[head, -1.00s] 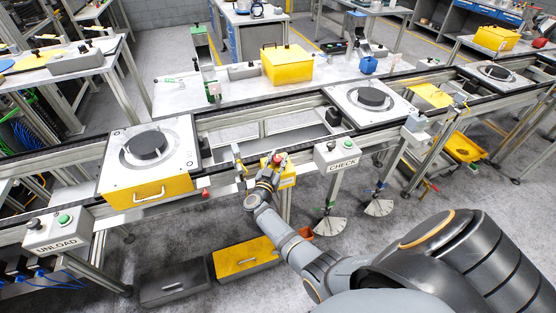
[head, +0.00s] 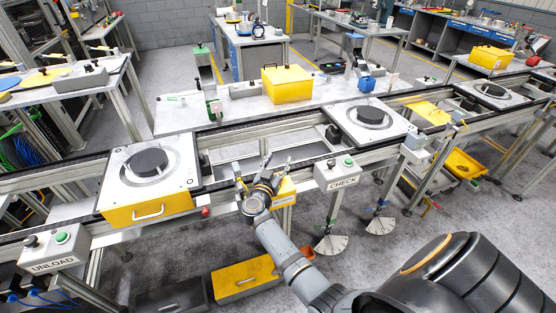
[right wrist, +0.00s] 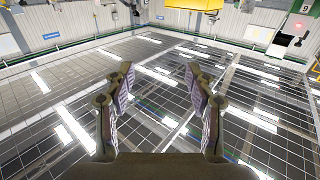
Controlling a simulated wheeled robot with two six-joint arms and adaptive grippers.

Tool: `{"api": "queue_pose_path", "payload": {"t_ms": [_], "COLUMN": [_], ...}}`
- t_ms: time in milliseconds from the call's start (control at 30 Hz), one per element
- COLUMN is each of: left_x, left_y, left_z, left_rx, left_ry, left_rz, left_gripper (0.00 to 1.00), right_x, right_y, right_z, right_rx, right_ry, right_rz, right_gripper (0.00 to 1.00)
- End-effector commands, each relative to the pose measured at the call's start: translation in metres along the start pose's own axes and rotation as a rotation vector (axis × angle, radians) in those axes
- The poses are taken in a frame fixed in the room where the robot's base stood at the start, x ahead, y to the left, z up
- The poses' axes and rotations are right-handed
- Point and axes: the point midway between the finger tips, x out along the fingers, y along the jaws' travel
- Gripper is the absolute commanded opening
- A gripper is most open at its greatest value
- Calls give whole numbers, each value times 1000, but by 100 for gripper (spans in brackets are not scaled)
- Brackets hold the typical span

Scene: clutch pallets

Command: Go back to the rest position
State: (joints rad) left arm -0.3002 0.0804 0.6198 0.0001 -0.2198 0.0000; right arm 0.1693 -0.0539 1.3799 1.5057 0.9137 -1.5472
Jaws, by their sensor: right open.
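My right gripper (head: 264,172) reaches in from the lower right of the head view and is in front of the conveyor, left of the CHECK box (head: 340,173). In the right wrist view its two fingers (right wrist: 160,95) are spread apart with nothing between them. A yellow box (head: 284,192) is just behind and beside the gripper, partly hidden by it. My left gripper is not in view.
A pallet (head: 150,175) with a dark disc sits on the conveyor at left; another pallet (head: 368,122) sits right of centre. The UNLOAD box (head: 55,248) is at lower left. A yellow bin (head: 244,278) and a dark bin (head: 172,298) are on the floor.

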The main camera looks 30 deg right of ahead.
Motion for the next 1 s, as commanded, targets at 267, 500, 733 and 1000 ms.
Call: {"api": "queue_pose_path", "payload": {"t_ms": [267, 500, 733, 1000], "left_x": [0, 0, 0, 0], "left_y": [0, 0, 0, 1], "left_z": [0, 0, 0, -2], "left_rx": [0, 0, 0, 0], "left_ry": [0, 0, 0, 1], "left_rz": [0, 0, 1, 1], "left_gripper": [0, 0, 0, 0], "right_x": [0, 0, -1, -81], "right_y": [0, 0, -3, -75], "right_z": [-18, -18, -22, -80], "right_rx": [-1, -1, 5, 53], "right_ry": [-1, -1, 17, 211], "right_rz": [-1, 0, -24, -705], "right_gripper": [56, 56, 56, 56]}}
